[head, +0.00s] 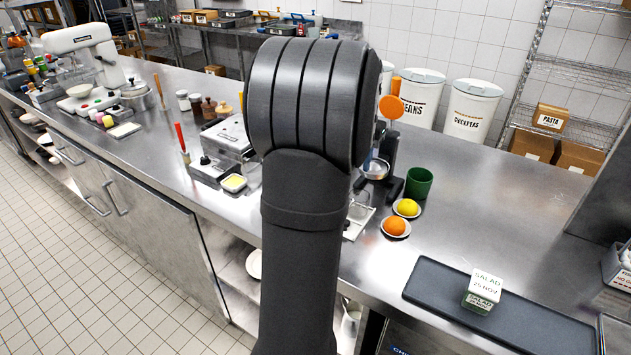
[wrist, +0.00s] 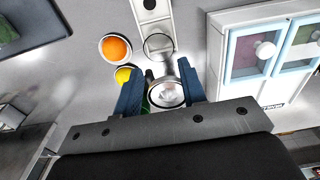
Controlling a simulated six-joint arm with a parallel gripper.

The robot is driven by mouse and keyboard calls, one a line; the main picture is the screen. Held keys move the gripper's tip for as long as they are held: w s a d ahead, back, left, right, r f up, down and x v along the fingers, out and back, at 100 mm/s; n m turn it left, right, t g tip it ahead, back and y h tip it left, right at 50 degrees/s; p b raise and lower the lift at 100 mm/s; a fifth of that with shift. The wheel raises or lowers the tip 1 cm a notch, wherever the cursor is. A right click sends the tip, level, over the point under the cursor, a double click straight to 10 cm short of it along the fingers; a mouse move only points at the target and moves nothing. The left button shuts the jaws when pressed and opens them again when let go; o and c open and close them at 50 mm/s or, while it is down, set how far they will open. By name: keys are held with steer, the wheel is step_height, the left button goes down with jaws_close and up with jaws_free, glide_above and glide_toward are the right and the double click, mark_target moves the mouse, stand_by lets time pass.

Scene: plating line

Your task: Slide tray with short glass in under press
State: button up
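The pale tray (head: 354,226) lies on the steel counter near its front edge, partly hidden behind my arm. In the wrist view the tray (wrist: 151,10) is a narrow strip with a dark square. A short clear glass (wrist: 158,45) appears at its press-side end; it also shows faintly in the head view (head: 359,211). The dark press (head: 391,150) has an orange knob and a round clear bowl, and stands behind the tray. In the wrist view, my gripper (wrist: 160,80) has blue fingers spread apart, with a round clear bowl (wrist: 166,93) showing between them. I cannot tell whether they touch it.
A green cup (head: 418,183), a lemon (head: 407,207) and an orange (head: 396,227) on saucers stand right of the tray. A dark mat (head: 540,318) with a salad box (head: 482,290) lies farther right. A white box with blue-framed panels (wrist: 262,50) stands on the wrist view's right.

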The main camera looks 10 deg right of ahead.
steer(key=a+n+t, duration=0.1)
steer(key=a, duration=0.2)
steer(key=s+a+n+t+h, duration=0.1)
steer(key=a+n, duration=0.1)
steer(key=a, duration=0.1)
steer(key=a+f+n+t, duration=0.1)
steer(key=a, duration=0.2)
steer(key=shift+s+h, duration=0.2)
steer(key=shift+h, duration=0.2)
jaws_close()
steer(key=s+a+f+n+t+h, duration=0.1)
steer(key=s+a+f+n, duration=0.15)
steer(key=s+n, duration=0.2)
steer(key=s+a+f+n+t+h, duration=0.1)
steer(key=s+f+n, duration=0.2)
steer(key=s, duration=0.3)
steer(key=x, duration=0.9)
steer(key=shift+w+a+f, duration=0.1)
steer(key=shift+w+a, duration=0.05)
steer(key=shift+w, duration=0.2)
steer(key=d, duration=0.2)
steer(key=w, duration=0.1)
steer(key=shift+d+f+m, duration=0.25)
steer(key=shift+d+f, duration=0.1)
steer(key=shift+d, duration=0.05)
steer(key=shift+w+d+f, duration=0.1)
steer(key=shift+w+d, duration=0.1)
steer(key=shift+d, duration=0.3)
steer(key=shift+w, duration=0.1)
